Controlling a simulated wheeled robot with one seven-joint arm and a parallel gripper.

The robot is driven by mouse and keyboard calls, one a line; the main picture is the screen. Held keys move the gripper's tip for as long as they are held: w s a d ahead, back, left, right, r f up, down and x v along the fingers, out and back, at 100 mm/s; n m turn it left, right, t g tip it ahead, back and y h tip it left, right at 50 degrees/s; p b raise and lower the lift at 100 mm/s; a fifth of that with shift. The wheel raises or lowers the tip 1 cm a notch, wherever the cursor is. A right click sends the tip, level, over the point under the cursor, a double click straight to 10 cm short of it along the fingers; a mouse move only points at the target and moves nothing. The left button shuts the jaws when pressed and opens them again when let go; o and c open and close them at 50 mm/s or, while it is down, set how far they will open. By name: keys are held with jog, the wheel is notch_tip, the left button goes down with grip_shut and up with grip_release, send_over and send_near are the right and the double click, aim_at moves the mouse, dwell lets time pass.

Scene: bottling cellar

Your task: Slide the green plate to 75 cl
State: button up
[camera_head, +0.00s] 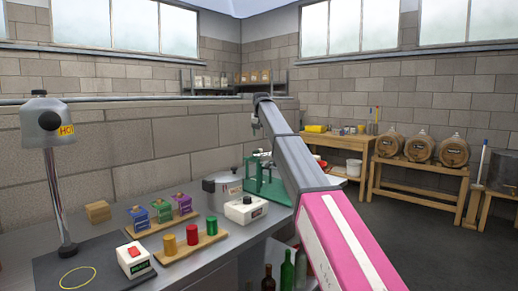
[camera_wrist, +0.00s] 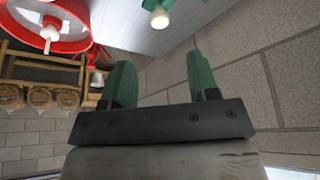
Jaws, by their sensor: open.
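A green stand-like device (camera_head: 268,190) is on the worktop in the head view, partly hidden behind my arm. I cannot tell which part of it is the green plate, and no 75 cl mark is readable. In the wrist view a green part (camera_wrist: 188,5) with a cream knob (camera_wrist: 159,18) shows at the top edge, cut off by the frame. My gripper (camera_wrist: 159,62) is open, with two green fingers apart and nothing between them. The green part is beyond the fingertips, not touching them. The fingers cannot be made out in the head view.
A grey pot (camera_head: 222,190) and a white box with a black knob (camera_head: 246,208) stand left of the device. Red, yellow and green cylinders stand on a wooden board (camera_head: 178,246). Bottles (camera_head: 287,272) stand below the worktop edge. A red bowl-like thing (camera_wrist: 48,22) shows in the wrist view.

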jog(key=x, duration=1)
jog(key=shift+r, duration=0.1)
grip_shut()
jog(key=w+a, duration=0.4)
jog(key=shift+a, duration=0.4)
grip_release()
